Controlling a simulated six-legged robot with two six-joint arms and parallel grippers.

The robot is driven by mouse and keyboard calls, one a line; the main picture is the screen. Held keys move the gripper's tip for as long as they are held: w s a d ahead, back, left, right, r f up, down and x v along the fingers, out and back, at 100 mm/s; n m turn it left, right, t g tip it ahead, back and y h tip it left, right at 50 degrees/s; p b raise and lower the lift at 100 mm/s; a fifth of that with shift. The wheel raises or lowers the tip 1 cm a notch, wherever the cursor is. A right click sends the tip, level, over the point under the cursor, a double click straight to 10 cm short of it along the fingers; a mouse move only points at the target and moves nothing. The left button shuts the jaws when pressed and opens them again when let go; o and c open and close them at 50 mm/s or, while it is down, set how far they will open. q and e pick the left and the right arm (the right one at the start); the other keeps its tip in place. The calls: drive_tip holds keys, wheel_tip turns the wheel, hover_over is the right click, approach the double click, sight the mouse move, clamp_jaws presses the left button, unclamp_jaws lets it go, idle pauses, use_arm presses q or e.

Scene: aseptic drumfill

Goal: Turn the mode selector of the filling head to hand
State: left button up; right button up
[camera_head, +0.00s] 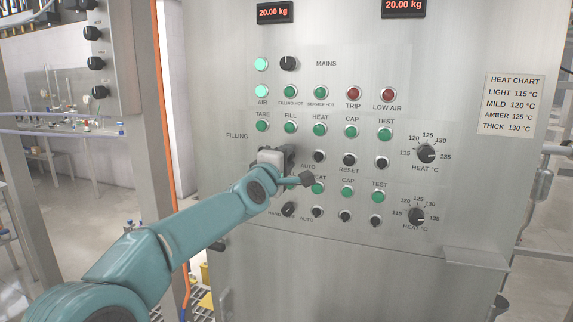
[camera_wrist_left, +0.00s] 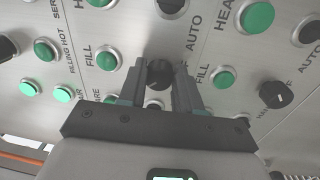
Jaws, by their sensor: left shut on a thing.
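My left gripper (camera_head: 290,154) is at the grey panel of the filling head, at the left end of the upper switch row. In the left wrist view its two fingers (camera_wrist_left: 160,82) are shut on a round dark selector knob (camera_wrist_left: 159,74), one finger on each side. In the head view the gripper hides this knob and its left-hand label; the word AUTO shows to its right. The knob's pointer direction cannot be told. A similar black selector (camera_head: 288,209) sits in the lower row, also in the left wrist view (camera_wrist_left: 277,94). My right gripper is not in view.
Green buttons such as FILL (camera_head: 290,127) and HEAT (camera_head: 320,129) lie just above the gripper. Small black switches (camera_head: 318,156) are to its right. Heat dials (camera_head: 426,153) are further right. A ledge (camera_head: 476,254) juts out at lower right.

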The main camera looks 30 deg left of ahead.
use_arm(q)
drive_tip(key=shift+f+n, duration=0.1)
drive_tip(key=shift+n, duration=1.7)
drive_tip(key=o, duration=0.8)
drive_tip(key=shift+o, duration=1.2)
drive_tip(key=shift+s+a+n, duration=0.1)
drive_tip(key=shift+s+n, duration=0.05)
drive_tip(key=shift+n, duration=0.15)
